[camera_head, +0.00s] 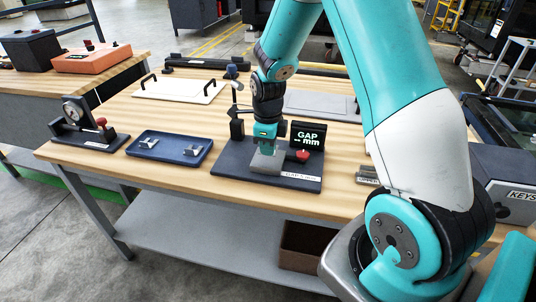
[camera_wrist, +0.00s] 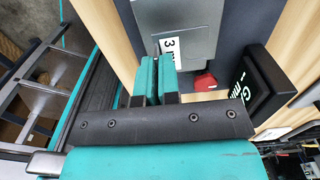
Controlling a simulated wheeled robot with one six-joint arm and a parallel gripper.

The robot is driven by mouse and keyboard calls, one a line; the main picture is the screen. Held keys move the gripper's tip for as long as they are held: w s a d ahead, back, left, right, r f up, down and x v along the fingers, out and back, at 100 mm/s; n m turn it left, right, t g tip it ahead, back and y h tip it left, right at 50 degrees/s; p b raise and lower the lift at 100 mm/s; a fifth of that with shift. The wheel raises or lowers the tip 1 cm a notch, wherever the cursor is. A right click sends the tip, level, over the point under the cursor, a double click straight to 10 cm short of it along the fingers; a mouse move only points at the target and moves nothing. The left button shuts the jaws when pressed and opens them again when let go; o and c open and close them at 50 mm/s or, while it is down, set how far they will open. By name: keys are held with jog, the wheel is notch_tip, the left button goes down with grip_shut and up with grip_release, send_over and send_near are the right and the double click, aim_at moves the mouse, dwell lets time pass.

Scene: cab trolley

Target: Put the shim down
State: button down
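In the head view my gripper (camera_head: 266,143) points down over the dark gauge base (camera_head: 228,167), at a grey metal block (camera_head: 266,162). In the wrist view the teal fingers (camera_wrist: 158,75) are close together, with only a thin gap between them. Right at their tips is a grey piece with a white "3 mm" label (camera_wrist: 170,45), which looks like the shim; the part between the fingers is mostly hidden. I cannot tell whether the shim touches the base. Two more small metal shims (camera_head: 148,143) (camera_head: 192,150) sit in the blue tray (camera_head: 170,153) to the left.
A "GAP -- mm" display (camera_head: 308,136) and a red knob (camera_head: 302,156) are close right of the gripper. A dial gauge stand (camera_head: 80,122) is at the left, a white board (camera_head: 178,89) behind. Small metal pieces (camera_head: 367,176) lie at right. Bare wood shows around the tray.

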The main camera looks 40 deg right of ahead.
jog(key=shift+f, duration=1.55)
jog(key=c, duration=1.3)
grip_release()
jog(key=shift+c, duration=0.2)
notch_tip(320, 180, up, 12)
jog(key=shift+f, duration=0.1)
jog(key=s+a+r+n+y, duration=0.1)
jog(key=s+a+r+n, duration=0.35)
jog(key=a+n, duration=0.35)
jog(key=s+a+r+n+y, duration=0.1)
jog(key=s+a+r+n, duration=0.2)
jog(key=s+a+n, duration=0.5)
jog(key=s+a+r+n+y, duration=0.1)
jog(key=s+a+n, duration=0.2)
jog(key=n, duration=0.6)
jog(key=s+a+r+n+y, duration=0.1)
jog(key=s+a+n, duration=0.2)
jog(key=s+n, duration=0.3)
jog(key=n, duration=0.4)
jog(key=shift+s+a+r+n, duration=0.25)
jog(key=shift+s+n, duration=0.05)
jog(key=shift+s, duration=0.1)
